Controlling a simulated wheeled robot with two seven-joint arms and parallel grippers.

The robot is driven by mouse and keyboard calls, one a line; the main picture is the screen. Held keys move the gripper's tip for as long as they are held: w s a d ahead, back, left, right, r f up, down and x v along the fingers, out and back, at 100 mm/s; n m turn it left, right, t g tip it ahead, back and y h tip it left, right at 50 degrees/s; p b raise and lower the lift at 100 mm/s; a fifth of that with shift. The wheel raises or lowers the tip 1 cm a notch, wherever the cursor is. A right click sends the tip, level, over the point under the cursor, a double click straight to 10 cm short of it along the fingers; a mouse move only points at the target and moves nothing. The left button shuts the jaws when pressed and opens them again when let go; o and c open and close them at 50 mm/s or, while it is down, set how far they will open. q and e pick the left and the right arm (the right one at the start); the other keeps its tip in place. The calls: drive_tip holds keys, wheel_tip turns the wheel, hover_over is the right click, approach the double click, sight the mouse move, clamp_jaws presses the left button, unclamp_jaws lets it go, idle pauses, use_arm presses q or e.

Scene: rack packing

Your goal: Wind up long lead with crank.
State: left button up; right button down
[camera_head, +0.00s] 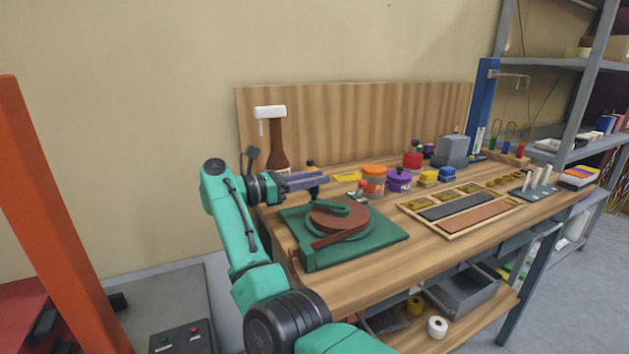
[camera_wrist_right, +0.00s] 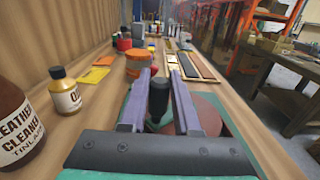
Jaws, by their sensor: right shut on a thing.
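The winder has a green base board (camera_head: 385,242) on the near left of the bench, with a reddish-brown round coil or disc (camera_head: 328,222) on a green plate. A brown strip (camera_head: 335,237), perhaps the lead, runs from it toward the board's left edge. A green bar (camera_head: 345,208) lies across the top. My right gripper (camera_head: 318,180) is level, behind and left of the disc. In the right wrist view it is shut on an upright black grip (camera_wrist_right: 158,98), apparently the crank's handle. My left gripper is out of view.
A brown bottle (camera_head: 277,140) with a white top stands behind my gripper. Orange (camera_head: 374,180) and purple (camera_head: 399,182) tubs stand beyond the winder. A wooden tray (camera_head: 408,207) with dark and brown strips lies to its right. A wooden backboard (camera_head: 350,125) closes the rear.

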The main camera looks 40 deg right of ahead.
drive_tip(key=c, duration=0.6)
unclamp_jaws()
drive_tip(key=shift+c, duration=0.2)
drive_tip(key=shift+r, duration=0.15)
wheel_tip(320, 180, up, 20)
drive_tip(key=p, duration=0.8)
drive_tip(key=shift+f, duration=0.2)
